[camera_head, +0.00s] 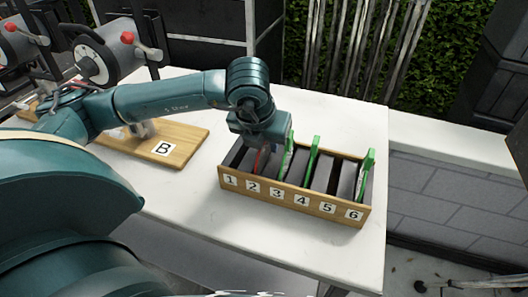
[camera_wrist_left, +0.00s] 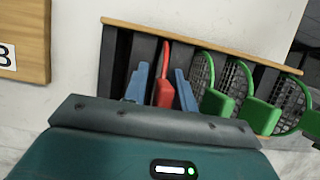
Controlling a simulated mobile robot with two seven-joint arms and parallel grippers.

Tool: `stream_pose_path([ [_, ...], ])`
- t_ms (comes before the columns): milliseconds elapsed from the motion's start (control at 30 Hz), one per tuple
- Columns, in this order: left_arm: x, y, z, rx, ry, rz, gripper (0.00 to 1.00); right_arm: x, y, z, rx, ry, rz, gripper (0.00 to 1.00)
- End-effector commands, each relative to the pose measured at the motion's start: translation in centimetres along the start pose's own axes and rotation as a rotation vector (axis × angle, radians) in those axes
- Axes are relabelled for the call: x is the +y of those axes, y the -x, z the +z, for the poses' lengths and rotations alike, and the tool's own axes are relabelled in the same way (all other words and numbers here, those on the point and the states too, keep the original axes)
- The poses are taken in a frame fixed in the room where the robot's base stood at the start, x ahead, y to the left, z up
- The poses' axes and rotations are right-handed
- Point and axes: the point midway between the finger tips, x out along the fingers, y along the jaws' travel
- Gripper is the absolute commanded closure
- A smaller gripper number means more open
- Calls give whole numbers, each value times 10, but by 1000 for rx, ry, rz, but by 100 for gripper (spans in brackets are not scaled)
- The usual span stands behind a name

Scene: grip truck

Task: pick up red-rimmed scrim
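The red-rimmed scrim (camera_wrist_left: 163,90) stands in a slot of the wooden rack (camera_head: 293,203), toward its low-numbered end. In the head view only a thin red strip of the scrim (camera_head: 262,160) shows under my left gripper (camera_head: 262,143). In the left wrist view its red handle lies between the two blue fingertips of my left gripper (camera_wrist_left: 161,88). Contact is hard to tell. My right gripper is not in view.
Several green-rimmed scrims (camera_head: 311,158) stand in the rack to the right of the red one. A wooden board marked B (camera_head: 180,143) lies to the left on the white table (camera_head: 200,195). The table in front of the rack is clear.

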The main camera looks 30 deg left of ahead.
Motion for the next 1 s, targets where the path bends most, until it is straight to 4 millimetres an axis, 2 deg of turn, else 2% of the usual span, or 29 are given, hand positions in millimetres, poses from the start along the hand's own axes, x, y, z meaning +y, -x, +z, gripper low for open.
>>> stream_pose_path([
  [67,0,0,0,0,0,-1,80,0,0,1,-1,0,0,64],
  [300,0,0,0,0,0,-1,100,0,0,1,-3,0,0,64],
  [700,0,3,1,-2,0,-1,100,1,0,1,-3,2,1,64],
  [867,-1,22,10,-5,0,-4,100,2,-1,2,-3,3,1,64],
  [1000,-1,49,21,-7,0,-4,100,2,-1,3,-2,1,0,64],
])
